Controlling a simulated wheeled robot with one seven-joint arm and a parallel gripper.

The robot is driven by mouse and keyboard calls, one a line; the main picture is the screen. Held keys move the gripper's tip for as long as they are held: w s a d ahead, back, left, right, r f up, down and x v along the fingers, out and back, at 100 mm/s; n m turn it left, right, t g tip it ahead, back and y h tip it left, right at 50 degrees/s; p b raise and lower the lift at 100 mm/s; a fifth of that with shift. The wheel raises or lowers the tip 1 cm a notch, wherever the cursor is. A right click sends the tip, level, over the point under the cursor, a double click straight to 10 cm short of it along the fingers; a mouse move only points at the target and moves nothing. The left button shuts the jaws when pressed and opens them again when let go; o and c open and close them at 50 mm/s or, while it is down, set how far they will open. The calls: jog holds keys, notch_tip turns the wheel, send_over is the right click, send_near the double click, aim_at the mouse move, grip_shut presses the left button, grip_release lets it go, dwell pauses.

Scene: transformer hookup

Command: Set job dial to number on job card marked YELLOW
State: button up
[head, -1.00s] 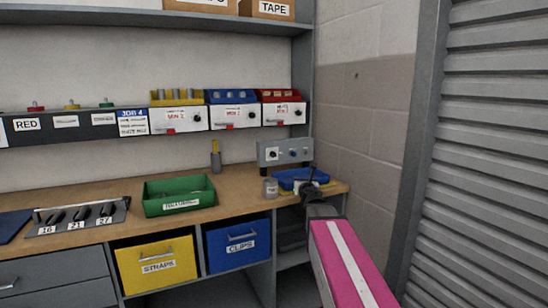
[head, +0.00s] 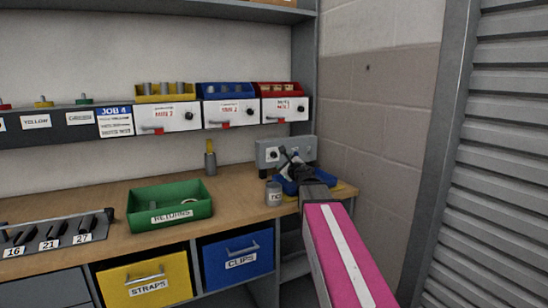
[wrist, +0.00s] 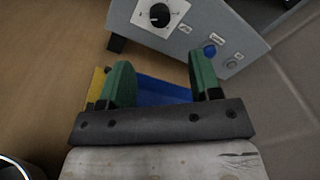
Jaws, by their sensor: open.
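The grey control box (head: 300,150) stands at the back right of the bench, partly hidden by my gripper. In the wrist view, its black dial knob (wrist: 159,15) sits on a white plate, with a blue button (wrist: 209,51) lower right. The numbers around the dial are too small to read. My gripper (wrist: 161,75) is open and empty, its green fingers apart below the dial and not touching it. In the head view my gripper (head: 288,156) is in front of the box. The job card, headed JOB 4 (head: 115,121), hangs on the shelf front; its small lines are unreadable.
A blue tray (head: 290,187) lies under my gripper, with a grey can (head: 273,193) to its left. A green RETURNS bin (head: 170,204) stands mid-bench. A YELLOW label (head: 36,122) is on the shelf at left. The wall is close on the right.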

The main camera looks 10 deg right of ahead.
aim_at(275, 156)
jog(key=x, duration=1)
jog(key=shift+w+a, duration=0.1)
jog(key=shift+w, duration=0.15)
jog(key=c, duration=0.9)
